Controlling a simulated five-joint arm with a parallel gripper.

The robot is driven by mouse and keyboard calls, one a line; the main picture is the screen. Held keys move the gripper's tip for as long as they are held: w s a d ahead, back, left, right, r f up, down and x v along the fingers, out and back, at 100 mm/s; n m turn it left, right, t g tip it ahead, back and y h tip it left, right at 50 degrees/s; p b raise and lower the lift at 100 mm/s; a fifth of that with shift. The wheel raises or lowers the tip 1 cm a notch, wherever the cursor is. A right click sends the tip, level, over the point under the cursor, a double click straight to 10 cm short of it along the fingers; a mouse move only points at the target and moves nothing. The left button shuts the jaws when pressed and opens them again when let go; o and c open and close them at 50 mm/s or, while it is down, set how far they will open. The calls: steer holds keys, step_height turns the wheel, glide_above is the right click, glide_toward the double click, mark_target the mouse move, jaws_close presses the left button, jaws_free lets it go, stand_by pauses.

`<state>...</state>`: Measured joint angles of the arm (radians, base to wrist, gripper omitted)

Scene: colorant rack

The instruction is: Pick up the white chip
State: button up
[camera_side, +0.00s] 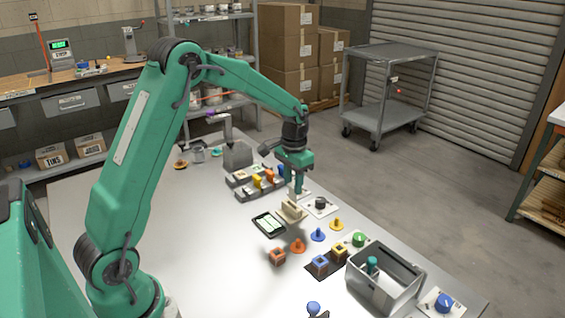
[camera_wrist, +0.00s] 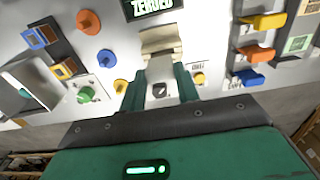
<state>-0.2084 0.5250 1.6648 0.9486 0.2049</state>
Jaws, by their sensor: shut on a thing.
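My gripper (camera_side: 298,192) points down over the table, just above a beige block (camera_side: 292,211). In the wrist view my gripper (camera_wrist: 161,76) has its two green fingers closed in on a pale, flat piece, the white chip (camera_wrist: 161,66), right beside the beige block (camera_wrist: 160,38). In the side view the chip is mostly hidden by the fingers. I cannot tell whether it touches the block.
A black knob on a white plate (camera_side: 320,203) stands right of the block. A display scale (camera_side: 268,224) lies to its left. Orange (camera_side: 298,245), blue (camera_side: 318,235) and yellow pegs stand in front. A grey open box (camera_side: 385,278) is at front right. A colored rack (camera_side: 258,183) stands behind.

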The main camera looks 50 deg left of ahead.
steer(key=s+d+r, duration=0.3)
steer(key=d+r, duration=0.3)
steer(key=d, duration=0.4)
steer(key=shift+s+d+r, duration=0.25)
steer(key=shift+s+d, duration=0.05)
steer(key=shift+d, duration=0.05)
steer(key=shift+a, duration=0.15)
steer(key=s+a+f, duration=0.1)
steer(key=a, duration=1.2)
steer(key=s+a+f, duration=0.2)
steer(key=a, duration=1.1)
steer(key=shift+s+a, duration=0.2)
steer(key=shift+f, duration=2.65)
steer(key=shift+f, duration=1.2)
